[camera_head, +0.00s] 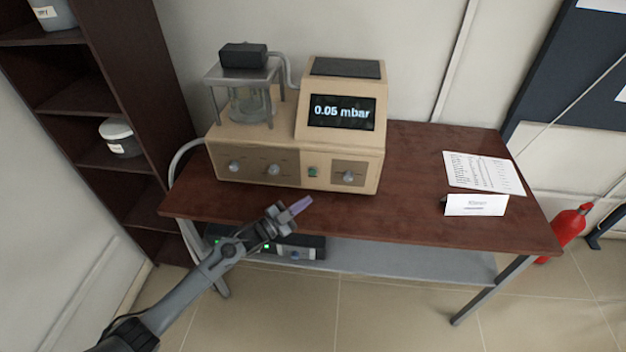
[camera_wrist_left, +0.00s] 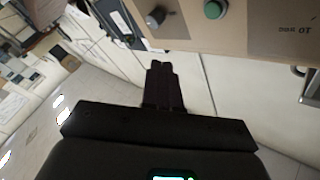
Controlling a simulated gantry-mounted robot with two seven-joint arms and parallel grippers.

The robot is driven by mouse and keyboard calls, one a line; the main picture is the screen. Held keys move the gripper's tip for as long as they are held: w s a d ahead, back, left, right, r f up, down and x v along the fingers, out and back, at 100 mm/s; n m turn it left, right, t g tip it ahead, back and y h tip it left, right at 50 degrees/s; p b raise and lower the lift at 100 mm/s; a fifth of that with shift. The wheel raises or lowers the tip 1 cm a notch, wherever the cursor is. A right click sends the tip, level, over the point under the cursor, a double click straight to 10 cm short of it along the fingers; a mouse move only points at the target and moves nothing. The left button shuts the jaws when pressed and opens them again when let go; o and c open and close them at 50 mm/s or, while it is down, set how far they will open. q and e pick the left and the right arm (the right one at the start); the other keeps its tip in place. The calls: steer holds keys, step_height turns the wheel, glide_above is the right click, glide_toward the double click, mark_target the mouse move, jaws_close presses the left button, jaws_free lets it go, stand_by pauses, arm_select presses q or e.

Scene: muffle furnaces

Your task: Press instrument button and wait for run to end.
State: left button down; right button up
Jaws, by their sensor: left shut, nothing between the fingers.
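The beige instrument (camera_head: 285,132) stands on the brown table, and its screen (camera_head: 341,112) reads 0.05 mbar. A green button (camera_head: 312,171) sits on its front panel between grey knobs. In the left wrist view the green button (camera_wrist_left: 214,9) is at the top, beside a knob (camera_wrist_left: 155,17). My left gripper (camera_head: 300,206) is shut and empty, in front of and below the panel near the table's front edge. In the wrist view its closed fingers (camera_wrist_left: 164,70) point toward the panel, apart from the button. My right gripper is in neither view.
A printed sheet (camera_head: 483,172) and a white card (camera_head: 475,205) lie at the table's right. A device with green lights (camera_head: 300,248) sits on the lower shelf. A dark shelf unit (camera_head: 95,100) stands at left.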

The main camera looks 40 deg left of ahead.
mark_target(313, 172)
arm_select(q)
steer(key=shift+w, duration=0.15)
stand_by(0.3)
steer(key=w+a+b, duration=0.4)
steer(key=w+b, duration=0.3)
steer(key=b, duration=0.1)
steer(key=shift+w+a, duration=0.2)
stand_by(1.2)
stand_by(0.8)
steer(key=shift+w+b, duration=0.1)
steer(key=shift+b, duration=0.25)
